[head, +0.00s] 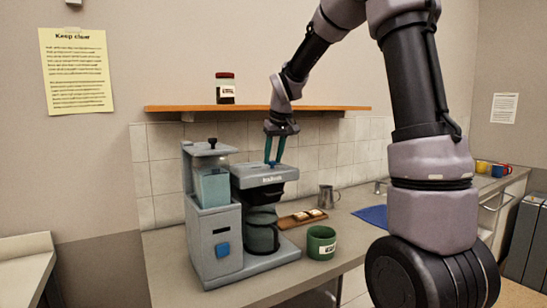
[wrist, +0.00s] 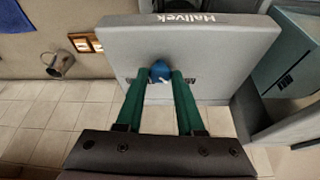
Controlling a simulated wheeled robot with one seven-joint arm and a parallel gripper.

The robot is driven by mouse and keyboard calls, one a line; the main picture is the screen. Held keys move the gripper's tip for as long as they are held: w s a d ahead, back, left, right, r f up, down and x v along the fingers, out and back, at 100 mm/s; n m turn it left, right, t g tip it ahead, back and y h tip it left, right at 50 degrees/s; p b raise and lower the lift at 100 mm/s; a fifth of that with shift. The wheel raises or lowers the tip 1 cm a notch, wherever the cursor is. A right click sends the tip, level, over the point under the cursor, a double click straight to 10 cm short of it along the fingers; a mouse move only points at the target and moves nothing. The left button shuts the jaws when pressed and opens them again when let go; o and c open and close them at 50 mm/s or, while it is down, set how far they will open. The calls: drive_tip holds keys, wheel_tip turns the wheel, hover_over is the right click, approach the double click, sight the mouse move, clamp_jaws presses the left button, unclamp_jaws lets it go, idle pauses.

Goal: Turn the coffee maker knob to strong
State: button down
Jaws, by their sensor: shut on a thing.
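The coffee maker (head: 214,230) is grey-blue and stands on the counter, with a brew head (head: 264,174) at its right and a dark carafe (head: 262,236) below. A blue knob (wrist: 160,72) sits on top of the brew head, with a small light pointer mark on it. My gripper (wrist: 161,76) reaches down from above, with its two green fingers shut on the knob. Small dark markings flank the knob on the top face, but they are partly hidden by the fingers and too small to read. In the head view the knob is mostly hidden by the fingertips.
A green mug (head: 321,243) stands just right of the coffee maker. A wooden tray (head: 291,221) and a metal pitcher (head: 327,196) are behind it. A wall shelf (head: 250,108) with a jar (head: 226,90) is above, close to my arm. A blue cloth (head: 372,216) lies farther right.

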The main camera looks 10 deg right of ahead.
drive_tip(key=m+h, duration=0.1)
drive_tip(key=m, duration=0.2)
drive_tip(key=shift+a, duration=0.2)
drive_tip(key=m+h, duration=0.1)
drive_tip(key=m, duration=0.1)
drive_tip(key=m+h, duration=0.1)
drive_tip(key=m, duration=0.2)
drive_tip(key=shift+a, duration=0.2)
drive_tip(key=m, duration=0.2)
drive_tip(key=m+g+h, duration=0.1)
drive_tip(key=m, duration=0.1)
drive_tip(key=shift+w+a+g, duration=0.1)
drive_tip(key=shift+w+g, duration=0.1)
drive_tip(key=shift+g, duration=0.1)
drive_tip(key=shift+w+m+g+h, duration=0.1)
drive_tip(key=shift+m+g+h, duration=0.2)
drive_tip(key=shift+m, duration=0.8)
drive_tip(key=shift+m+g+h, duration=0.2)
drive_tip(key=shift+m+g, duration=0.2)
drive_tip(key=shift+m, duration=0.7)
drive_tip(key=c, duration=0.5)
unclamp_jaws()
drive_tip(key=v, duration=1.1)
drive_tip(key=shift+a+f, duration=0.1)
